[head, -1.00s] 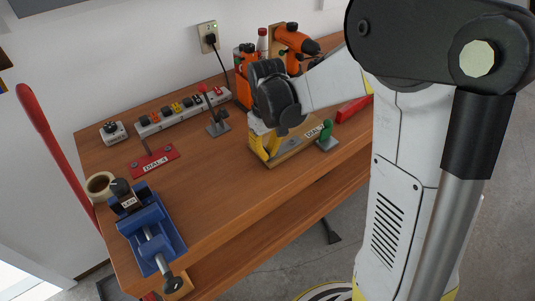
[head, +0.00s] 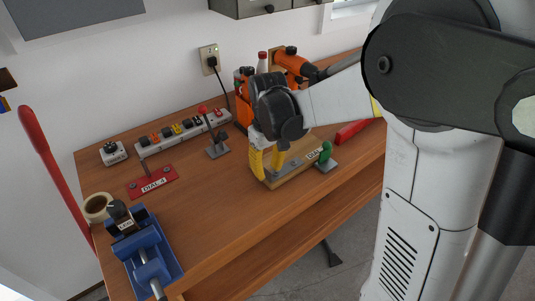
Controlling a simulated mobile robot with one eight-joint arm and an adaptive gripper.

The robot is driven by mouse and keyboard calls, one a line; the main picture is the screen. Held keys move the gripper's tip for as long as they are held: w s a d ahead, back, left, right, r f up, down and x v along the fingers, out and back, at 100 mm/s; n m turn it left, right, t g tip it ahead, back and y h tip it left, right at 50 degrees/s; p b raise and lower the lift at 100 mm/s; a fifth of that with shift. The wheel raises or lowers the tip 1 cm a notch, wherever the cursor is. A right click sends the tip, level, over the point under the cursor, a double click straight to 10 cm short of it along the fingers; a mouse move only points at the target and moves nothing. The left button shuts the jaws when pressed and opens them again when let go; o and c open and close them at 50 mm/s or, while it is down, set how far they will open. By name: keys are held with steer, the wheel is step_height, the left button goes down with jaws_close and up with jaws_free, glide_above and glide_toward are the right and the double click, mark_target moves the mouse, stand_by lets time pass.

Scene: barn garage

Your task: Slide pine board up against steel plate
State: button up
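My gripper (head: 267,165) points down at the bench, with its two yellow fingers apart over the left end of a pale wooden board. This board (head: 293,182) looks like the pine board; it lies near the bench's front edge and carries a label. A grey metal piece (head: 291,168) shows on the board beside the fingers; I cannot tell whether it is the steel plate. The fingers and wrist hide part of the board. I cannot tell whether the fingertips touch it.
A red screwdriver-like handle (head: 351,132) lies behind. The bench's middle is clear.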

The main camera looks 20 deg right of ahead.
step_height(320, 180, up, 10)
steer(key=shift+f, duration=0.15)
stand_by(0.5)
steer(key=s+m+t, duration=0.3)
steer(key=s+t, duration=0.4)
steer(key=s, duration=0.8)
steer(key=shift+s+d+r+m, duration=0.15)
steer(key=shift+s+r+m, duration=0.1)
steer(key=shift+m, duration=0.05)
